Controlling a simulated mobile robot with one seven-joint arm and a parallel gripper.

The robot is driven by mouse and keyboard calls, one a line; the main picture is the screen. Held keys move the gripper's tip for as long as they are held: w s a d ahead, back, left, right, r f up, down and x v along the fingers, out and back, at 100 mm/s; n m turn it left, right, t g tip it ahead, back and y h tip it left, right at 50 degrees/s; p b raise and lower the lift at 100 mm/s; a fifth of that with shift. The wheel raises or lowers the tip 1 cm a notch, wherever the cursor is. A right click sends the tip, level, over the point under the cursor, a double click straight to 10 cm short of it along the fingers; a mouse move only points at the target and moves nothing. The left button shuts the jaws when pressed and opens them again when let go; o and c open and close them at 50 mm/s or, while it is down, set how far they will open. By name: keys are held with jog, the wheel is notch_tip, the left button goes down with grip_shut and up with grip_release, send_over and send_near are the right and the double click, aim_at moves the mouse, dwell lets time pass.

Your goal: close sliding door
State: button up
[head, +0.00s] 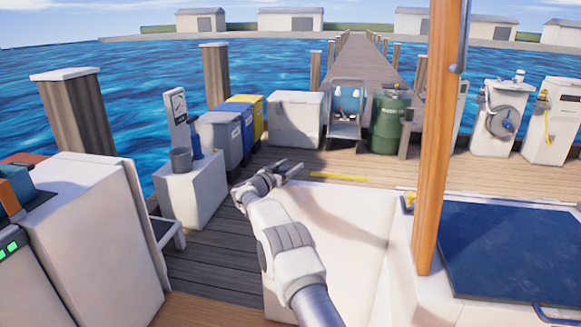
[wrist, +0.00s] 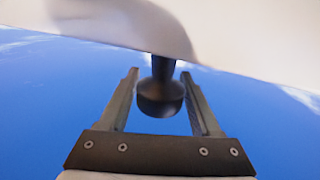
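My gripper (head: 291,168) is at the far end of my white arm in the head view, above the far edge of a white panel (head: 335,215). In the wrist view, my gripper (wrist: 158,75) has its two fingers apart. A dark round-ended knob (wrist: 160,97) shows between the fingers, with visible gaps on both sides. Its stem meets a white surface (wrist: 100,22) across the top of that view. I cannot tell whether this surface belongs to the sliding door. No sliding door can be clearly made out in the head view.
A wooden post (head: 437,140) stands right of my arm, beside a dark blue panel (head: 510,245). A white cabinet (head: 90,240) is at left. A white box with a bucket (head: 181,160), several bins and a green tank (head: 388,122) stand along the dock. Water lies beyond.

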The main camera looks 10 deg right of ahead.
jog(key=shift+o, duration=0.8)
jog(key=shift+p+v, duration=0.45)
jog(key=shift+v, duration=0.45)
jog(key=p+v, duration=0.3)
jog(key=v, duration=1.2)
jog(key=shift+s+a+p, duration=0.2)
jog(key=shift+s+p, duration=0.05)
jog(key=shift+p, duration=0.1)
